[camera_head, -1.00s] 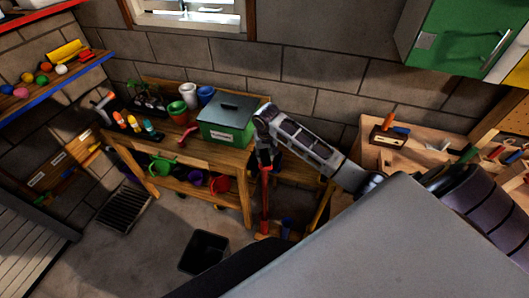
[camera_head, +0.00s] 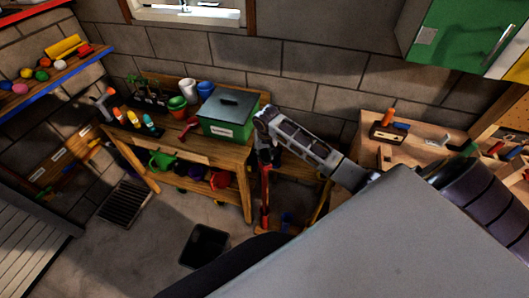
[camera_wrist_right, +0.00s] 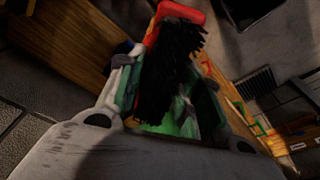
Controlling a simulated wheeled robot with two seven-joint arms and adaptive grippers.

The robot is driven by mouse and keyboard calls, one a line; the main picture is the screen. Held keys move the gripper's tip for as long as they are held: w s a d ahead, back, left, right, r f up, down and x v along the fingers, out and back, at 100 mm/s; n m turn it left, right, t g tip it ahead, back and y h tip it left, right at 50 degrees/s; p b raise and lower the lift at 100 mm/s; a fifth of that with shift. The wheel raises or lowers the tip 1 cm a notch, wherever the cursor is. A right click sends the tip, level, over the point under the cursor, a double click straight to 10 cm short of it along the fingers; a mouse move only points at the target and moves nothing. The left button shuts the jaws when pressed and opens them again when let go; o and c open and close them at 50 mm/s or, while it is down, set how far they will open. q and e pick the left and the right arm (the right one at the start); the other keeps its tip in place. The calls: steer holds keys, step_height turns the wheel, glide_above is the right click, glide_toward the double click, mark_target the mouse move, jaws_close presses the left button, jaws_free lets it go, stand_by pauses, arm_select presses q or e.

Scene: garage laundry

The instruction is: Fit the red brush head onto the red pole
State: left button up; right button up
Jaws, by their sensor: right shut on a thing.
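My right gripper (camera_head: 267,152) reaches in from the right, beside the bench's right end, pointing down. In the right wrist view my gripper (camera_wrist_right: 155,78) is shut on the red brush head (camera_wrist_right: 181,12), whose black bristles cover much of the space between the fingers. The red pole (camera_head: 265,195) stands roughly upright just below the gripper in the head view. The gripper hides the pole's upper end, so I cannot tell whether head and pole touch. My left gripper is not in view.
The wooden bench (camera_head: 190,147) holds a green lidded box (camera_head: 230,115) close to the gripper, plus cups and bottles. A black bin (camera_head: 203,246) stands on the floor. A second worktop (camera_head: 400,155) with tools is at right. Floor in front of the bench is partly clear.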

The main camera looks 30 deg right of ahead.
steer(key=shift+f, duration=1.5)
stand_by(1.5)
steer(key=o, duration=1.1)
steer(key=shift+s+a+r, duration=0.1)
steer(key=shift+s+r, duration=0.2)
steer(key=shift+r, duration=1.65)
steer(key=shift+s+a+r, duration=0.1)
steer(key=shift+s+r, duration=0.15)
steer(key=shift+r, duration=1.75)
steer(key=shift+s+a+r, duration=0.1)
steer(key=shift+s+r, duration=0.2)
steer(key=shift+r, duration=1.65)
